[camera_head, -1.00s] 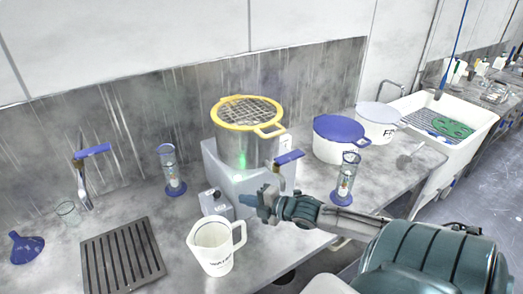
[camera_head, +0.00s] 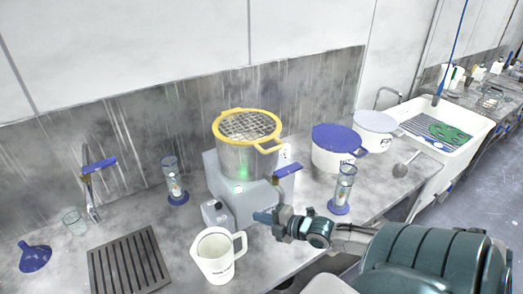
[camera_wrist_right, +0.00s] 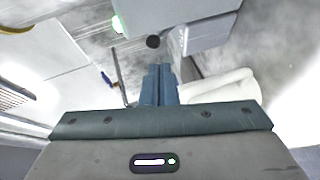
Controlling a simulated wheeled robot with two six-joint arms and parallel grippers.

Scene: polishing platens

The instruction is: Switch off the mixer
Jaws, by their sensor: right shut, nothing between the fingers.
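The mixer (camera_head: 243,202) is a grey machine on the bench, holding a steel pot with a yellow-rimmed wire guard (camera_head: 246,126). My right gripper (camera_head: 262,217) is shut and empty, in front of the mixer and to the right of the small box. In the right wrist view its closed fingers (camera_wrist_right: 158,70) point toward a dark round knob (camera_wrist_right: 152,41), apart from it in the picture. My left gripper is out of view.
A white jug (camera_head: 218,259) stands close in front of the small box. A glass cylinder (camera_head: 342,190) is right of the mixer, another (camera_head: 174,182) left. A blue-lidded pot (camera_head: 336,150) and a sink (camera_head: 452,116) are farther right. A slotted drain plate (camera_head: 128,264) lies front left.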

